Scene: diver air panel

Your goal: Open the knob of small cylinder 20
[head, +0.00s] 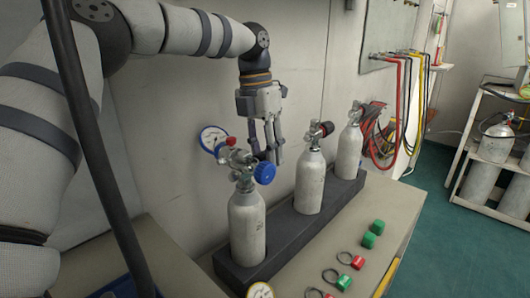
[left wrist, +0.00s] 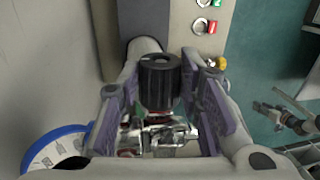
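I cannot read any number 20. My left gripper (head: 268,152) points down behind the near cylinder's valve. In the left wrist view its open fingers (left wrist: 160,92) stand on either side of a black knob (left wrist: 160,80) on a chrome valve (left wrist: 158,135). Small gaps seem to show, but contact is unclear. My right gripper is not in view.
Red and yellow hoses (head: 400,110) hang at the back. A cart (head: 480,180) stands right.

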